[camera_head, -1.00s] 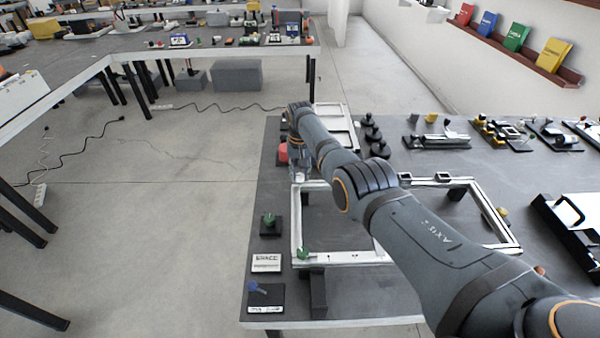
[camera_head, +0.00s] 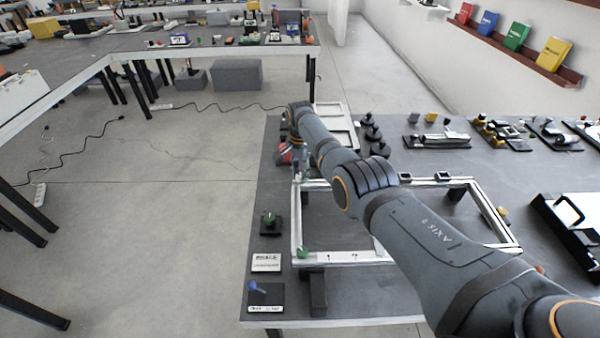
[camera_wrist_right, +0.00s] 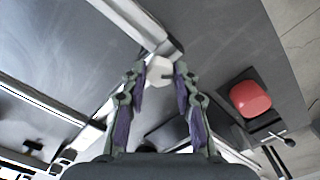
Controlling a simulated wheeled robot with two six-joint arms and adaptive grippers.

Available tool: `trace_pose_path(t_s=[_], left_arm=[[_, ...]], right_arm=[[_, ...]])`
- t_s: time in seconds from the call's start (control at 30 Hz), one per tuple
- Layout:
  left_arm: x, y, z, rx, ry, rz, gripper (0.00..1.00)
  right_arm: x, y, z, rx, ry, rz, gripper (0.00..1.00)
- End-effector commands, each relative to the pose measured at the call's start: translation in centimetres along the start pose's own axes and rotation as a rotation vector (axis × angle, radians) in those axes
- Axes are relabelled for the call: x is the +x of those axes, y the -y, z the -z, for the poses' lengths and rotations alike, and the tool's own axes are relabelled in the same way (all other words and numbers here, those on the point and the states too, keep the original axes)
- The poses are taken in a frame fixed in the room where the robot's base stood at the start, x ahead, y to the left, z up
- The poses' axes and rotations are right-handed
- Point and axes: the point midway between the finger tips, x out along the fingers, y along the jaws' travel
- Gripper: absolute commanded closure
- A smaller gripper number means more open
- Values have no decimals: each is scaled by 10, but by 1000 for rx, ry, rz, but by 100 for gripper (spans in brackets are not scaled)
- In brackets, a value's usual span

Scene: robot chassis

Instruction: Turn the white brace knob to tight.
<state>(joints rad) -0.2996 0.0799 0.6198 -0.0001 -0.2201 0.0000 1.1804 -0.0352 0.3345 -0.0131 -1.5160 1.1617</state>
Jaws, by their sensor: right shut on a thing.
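The white brace knob (camera_wrist_right: 158,70) is at a corner of the pale metal frame (camera_head: 296,228). In the right wrist view it sits between the fingertips of my right gripper (camera_wrist_right: 160,72), which is shut on it. In the head view my right gripper (camera_head: 298,165) is at the frame's far left corner, partly behind my arm, and the white knob cannot be made out there. My left gripper is not in view.
A red knob (camera_wrist_right: 250,98) on a dark plate is close beside my right gripper. A green knob (camera_head: 303,252) is at the frame's near left corner. Another green knob (camera_head: 268,220) and a blue knob (camera_head: 258,288) stand on plates along the table's left edge.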

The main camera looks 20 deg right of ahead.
Motion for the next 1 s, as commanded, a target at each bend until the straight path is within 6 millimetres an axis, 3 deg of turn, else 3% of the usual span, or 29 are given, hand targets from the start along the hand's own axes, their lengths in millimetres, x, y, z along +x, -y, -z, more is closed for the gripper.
trace_pose_path(t_s=[0.4, 0.97, 1.0], left_arm=[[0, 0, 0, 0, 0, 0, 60], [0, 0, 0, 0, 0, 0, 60], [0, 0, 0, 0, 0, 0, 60]], right_arm=[[-2, 1, 1, 176, -4, 6, 100], [-3, 2, 2, 200, -4, 6, 100], [-3, 2, 2, 200, -4, 6, 66]])
